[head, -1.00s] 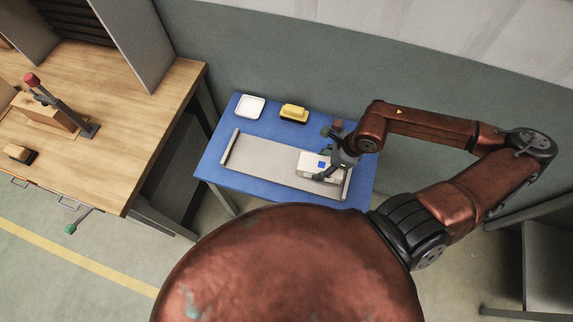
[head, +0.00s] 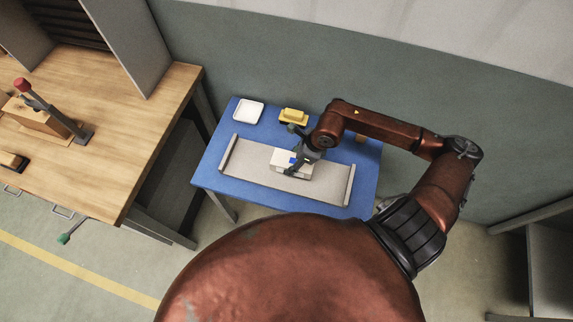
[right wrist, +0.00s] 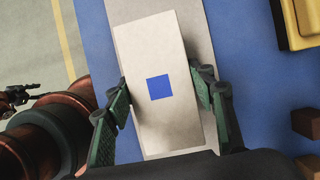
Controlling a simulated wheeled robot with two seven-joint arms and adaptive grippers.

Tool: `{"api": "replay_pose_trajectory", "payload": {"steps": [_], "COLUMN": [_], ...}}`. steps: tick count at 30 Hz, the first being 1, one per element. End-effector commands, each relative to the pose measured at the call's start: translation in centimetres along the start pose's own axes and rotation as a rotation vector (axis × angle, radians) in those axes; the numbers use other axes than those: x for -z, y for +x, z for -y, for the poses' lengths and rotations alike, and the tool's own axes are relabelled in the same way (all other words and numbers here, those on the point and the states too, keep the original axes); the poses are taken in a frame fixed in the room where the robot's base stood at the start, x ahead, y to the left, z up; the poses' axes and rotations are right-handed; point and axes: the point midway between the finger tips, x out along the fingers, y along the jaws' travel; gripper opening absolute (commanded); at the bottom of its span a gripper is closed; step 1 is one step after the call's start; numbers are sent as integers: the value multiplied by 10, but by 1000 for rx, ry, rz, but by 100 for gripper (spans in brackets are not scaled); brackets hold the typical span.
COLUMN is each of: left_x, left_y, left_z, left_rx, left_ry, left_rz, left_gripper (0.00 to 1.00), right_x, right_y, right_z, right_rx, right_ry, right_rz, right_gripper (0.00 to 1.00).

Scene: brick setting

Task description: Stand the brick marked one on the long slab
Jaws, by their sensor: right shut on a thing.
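The brick (head: 281,158) is a pale block with a blue square on its upper face. My right gripper (head: 293,166) is shut on it, over the middle of the long slab (head: 246,157). The slab is grey with a raised strip at each end. In the right wrist view the brick (right wrist: 150,55) sits between green finger pads, its long side along the slab (right wrist: 196,35), slightly tilted in the picture. Whether it touches the slab is unclear. A small dark claw-like part, perhaps my left gripper (right wrist: 18,96), shows at the left edge there.
The slab lies on a blue table (head: 215,178). A white tray (head: 248,111) and a yellow block on a dark-edged base (head: 293,116) stand at its back. Brown blocks (right wrist: 306,122) lie right of the yellow one. A wooden workbench (head: 130,125) stands to the left.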

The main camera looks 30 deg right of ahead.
Motion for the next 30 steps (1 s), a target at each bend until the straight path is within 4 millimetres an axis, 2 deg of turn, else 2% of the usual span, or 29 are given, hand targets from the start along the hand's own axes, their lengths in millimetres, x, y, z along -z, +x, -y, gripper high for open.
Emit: {"api": "replay_pose_trajectory", "payload": {"steps": [3,11,17,28,29,30], "left_x": [-1,-2,-4,-5,-5,-5], "left_y": [2,4,7,9,8,8], "left_z": [0,0,-1,-1,-1,-1], "left_rx": [0,-1,-1,-1,-1,-1], "left_ry": [0,1,1,1,1,1], "left_rz": [1,3,6,8,7,7], "left_gripper": [53,53,53,53,53,53], "right_x": [-6,-10,1,3,3,3], "right_y": [15,32,58,63,63,62], "right_z": [4,7,8,8,8,8], "right_rx": [0,-2,-1,1,0,0], "right_ry": [-1,0,1,-2,-2,-2], "right_rz": [3,3,1,1,0,0], "right_gripper": [13,13,13,13,52,55]}}
